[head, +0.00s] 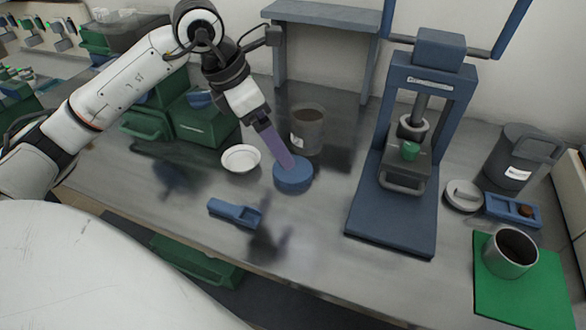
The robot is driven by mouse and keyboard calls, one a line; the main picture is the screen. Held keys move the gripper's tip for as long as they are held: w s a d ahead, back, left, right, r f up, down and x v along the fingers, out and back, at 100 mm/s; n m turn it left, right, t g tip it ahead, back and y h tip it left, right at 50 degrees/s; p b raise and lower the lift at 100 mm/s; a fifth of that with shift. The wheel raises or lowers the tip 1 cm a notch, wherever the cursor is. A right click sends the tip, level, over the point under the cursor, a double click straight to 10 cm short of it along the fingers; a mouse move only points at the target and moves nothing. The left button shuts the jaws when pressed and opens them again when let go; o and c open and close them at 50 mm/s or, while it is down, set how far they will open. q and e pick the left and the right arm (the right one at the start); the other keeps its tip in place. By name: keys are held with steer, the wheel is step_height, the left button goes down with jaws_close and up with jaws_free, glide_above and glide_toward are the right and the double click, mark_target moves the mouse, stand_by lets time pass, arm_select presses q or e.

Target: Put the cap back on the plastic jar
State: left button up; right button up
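A brownish, see-through plastic jar (307,132) with a small white label stands upright on the grey bench, its top open. A round blue cap (294,178) sits just in front of the jar, apparently on the bench. My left gripper (288,160) comes down from the upper left, and its purple fingers reach the top of the cap. The fingers overlap in this view, so I cannot tell whether they are open or shut on it. My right gripper is not in view.
A white dish (240,158) lies left of the cap, and a blue scoop (236,213) in front. A blue press (408,150) stands to the right. A mug (511,252) sits on a green mat (545,295). Green boxes (203,122) stand behind left.

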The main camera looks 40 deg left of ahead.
arm_select(q)
glide_above(282, 172)
steer(key=shift+s+f, duration=0.1)
steer(key=shift+f, duration=2.2)
steer(key=shift+x, duration=2.6)
steer(key=shift+a, duration=0.15)
steer(key=shift+c, duration=0.3)
steer(key=c, duration=1.1)
